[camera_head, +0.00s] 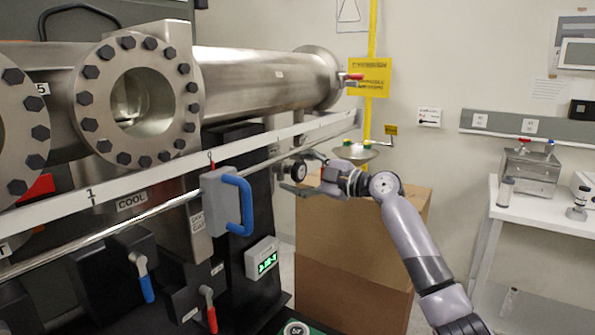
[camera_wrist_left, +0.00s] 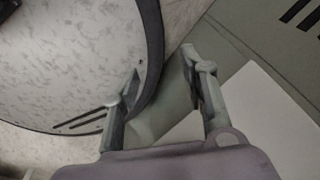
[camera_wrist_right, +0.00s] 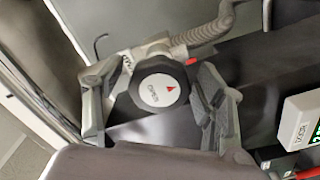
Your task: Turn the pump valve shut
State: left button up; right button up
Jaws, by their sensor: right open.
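The pump valve has a round black knob (camera_head: 297,171) on the dark machine, at the middle of the head view. In the right wrist view the knob (camera_wrist_right: 158,90) has a pale cap with a red triangle and lettering that looks like OPEN. My right gripper (camera_head: 302,173) is at the knob with its fingers spread. In the right wrist view its fingers (camera_wrist_right: 153,80) stand on either side of the knob; I cannot tell whether they touch it. My left gripper (camera_wrist_left: 160,85) shows only in the left wrist view, open, with a grey-green rounded surface between or behind its fingers.
A ribbed hose (camera_wrist_right: 205,32) runs beside the knob. A white rail (camera_head: 160,178) and a grey box with a blue handle (camera_head: 238,205) stand left of my right gripper. Cardboard boxes (camera_head: 350,285) stand below it. A white table (camera_head: 540,215) is at right.

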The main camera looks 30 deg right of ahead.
jog(key=shift+c, duration=0.5)
jog(key=c, duration=1.1)
jog(key=shift+o, duration=0.2)
